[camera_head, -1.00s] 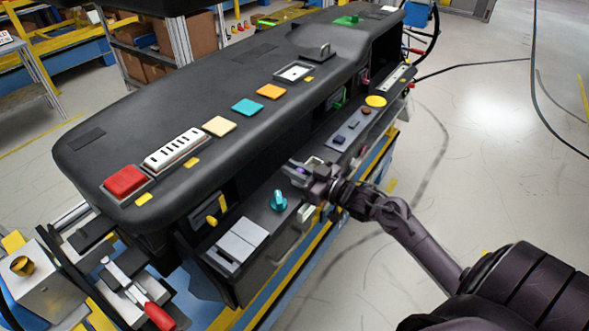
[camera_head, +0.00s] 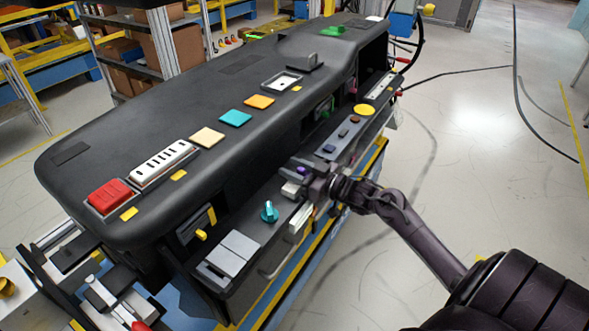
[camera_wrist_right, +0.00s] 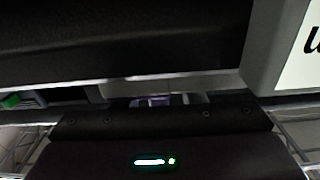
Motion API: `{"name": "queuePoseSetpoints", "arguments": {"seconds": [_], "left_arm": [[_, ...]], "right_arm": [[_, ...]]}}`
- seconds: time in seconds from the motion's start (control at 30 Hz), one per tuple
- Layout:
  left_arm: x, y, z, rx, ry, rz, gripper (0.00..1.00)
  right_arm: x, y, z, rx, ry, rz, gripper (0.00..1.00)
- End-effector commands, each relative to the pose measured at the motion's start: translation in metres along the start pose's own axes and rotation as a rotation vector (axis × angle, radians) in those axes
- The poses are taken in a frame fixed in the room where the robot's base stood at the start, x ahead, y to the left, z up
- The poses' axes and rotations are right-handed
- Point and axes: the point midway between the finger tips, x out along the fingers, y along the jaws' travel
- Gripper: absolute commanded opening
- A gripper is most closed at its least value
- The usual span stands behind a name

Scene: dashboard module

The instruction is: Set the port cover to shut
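My right gripper (camera_head: 306,184) is at the lower ledge (camera_head: 277,232) of the dashboard module, just behind the teal knob (camera_head: 269,212). A small pale piece (camera_head: 290,189) and a purple spot (camera_head: 301,170) show at its fingertips. I cannot tell whether either is the port cover, as the gripper hides much of that place. In the right wrist view the dark gripper body fills the bottom, and a faint purplish patch (camera_wrist_right: 157,100) shows beyond its edge. Whether the fingers touch or hold anything is not clear. My left gripper is not in view.
The black dashboard top (camera_head: 220,130) overhangs the ledge. A grey two-part panel (camera_head: 233,253) lies toward the front, and a yellow disc (camera_head: 364,109) farther back. A white lettered panel (camera_wrist_right: 299,45) stands close at the right of the wrist view.

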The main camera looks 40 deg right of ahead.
Motion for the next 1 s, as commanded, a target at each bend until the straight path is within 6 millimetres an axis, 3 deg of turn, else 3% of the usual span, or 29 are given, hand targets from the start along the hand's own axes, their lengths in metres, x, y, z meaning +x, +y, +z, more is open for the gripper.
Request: {"name": "queuePoseSetpoints", "arguments": {"seconds": [0.27, 0.73, 1.0], "left_arm": [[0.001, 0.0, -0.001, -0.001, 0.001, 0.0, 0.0], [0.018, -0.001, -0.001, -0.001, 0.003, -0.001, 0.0], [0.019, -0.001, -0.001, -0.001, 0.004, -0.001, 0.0]], "right_arm": [[-0.003, 0.0, 0.001, 0.0, 0.0, 0.001, 0.36], [-0.066, -0.001, 0.003, 0.0, -0.002, 0.0, 0.36], [-0.077, 0.0, 0.0, 0.0, 0.0, -0.001, 0.36]]}}
